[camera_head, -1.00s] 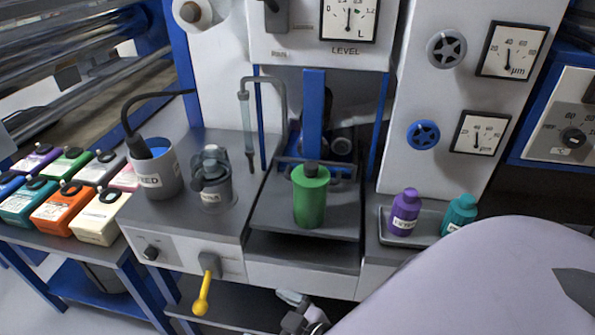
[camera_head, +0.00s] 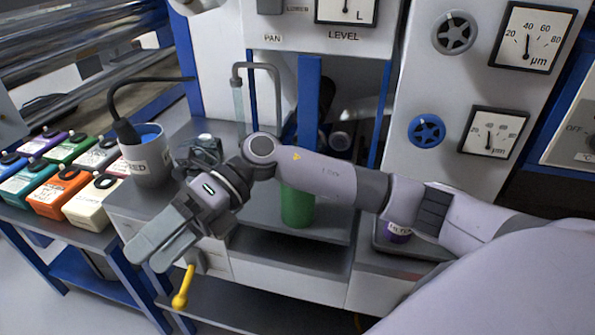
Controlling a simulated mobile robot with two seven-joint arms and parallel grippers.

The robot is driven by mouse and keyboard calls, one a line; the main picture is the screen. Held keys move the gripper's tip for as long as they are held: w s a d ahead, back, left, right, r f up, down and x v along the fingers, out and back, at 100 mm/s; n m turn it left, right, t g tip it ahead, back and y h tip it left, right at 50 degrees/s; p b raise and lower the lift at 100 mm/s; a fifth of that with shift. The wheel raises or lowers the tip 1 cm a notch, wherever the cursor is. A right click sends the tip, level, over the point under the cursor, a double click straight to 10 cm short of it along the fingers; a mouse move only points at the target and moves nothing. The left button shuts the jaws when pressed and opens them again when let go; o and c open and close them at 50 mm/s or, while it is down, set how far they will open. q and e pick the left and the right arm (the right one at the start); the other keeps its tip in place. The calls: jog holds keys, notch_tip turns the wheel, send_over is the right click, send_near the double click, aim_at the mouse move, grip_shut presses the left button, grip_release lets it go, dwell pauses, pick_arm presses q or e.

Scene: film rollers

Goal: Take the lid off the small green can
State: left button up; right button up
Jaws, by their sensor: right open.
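The small green can (camera_head: 297,208) stands upright on the dark grey platform of the machine. My right forearm crosses in front of it and hides its upper part and dark lid. My right gripper (camera_head: 149,254) is open, with its fingers pointing down and left, in front of the machine's left side. It is well to the left of the can and holds nothing that I can see. My left gripper is not in view.
A grey pot (camera_head: 148,160) with a cable stands at left. A yellow lever (camera_head: 183,288) is just below my right gripper. A purple bottle (camera_head: 398,232) is mostly hidden behind my arm. Several coloured containers, including an orange one (camera_head: 60,192), sit on the left bench.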

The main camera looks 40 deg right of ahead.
jog(key=w+d+r+t+h, duration=0.1)
jog(key=w+d+r+h, duration=0.1)
jog(key=d+h, duration=0.3)
jog(key=w+d+r+t+h+b, duration=0.1)
jog(key=d+h, duration=0.3)
jog(key=d, duration=0.8)
jog(key=w+d+r+n+t+h+b, duration=0.1)
jog(key=w+d+r+h, duration=0.2)
jog(key=d, duration=0.6)
jog(key=shift+w+t+h, duration=0.15)
jog(key=shift+w+h, duration=0.1)
jog(key=shift+h, duration=0.4)
jog(key=shift+w+t+h, duration=0.15)
jog(key=shift+w+h, duration=0.1)
jog(key=shift+h, duration=0.4)
jog(key=shift+d, duration=0.25)
jog(key=shift+f, duration=0.45)
notch_tip(320, 180, down, 6)
jog(key=shift+r, duration=0.1)
jog(key=c, duration=0.8)
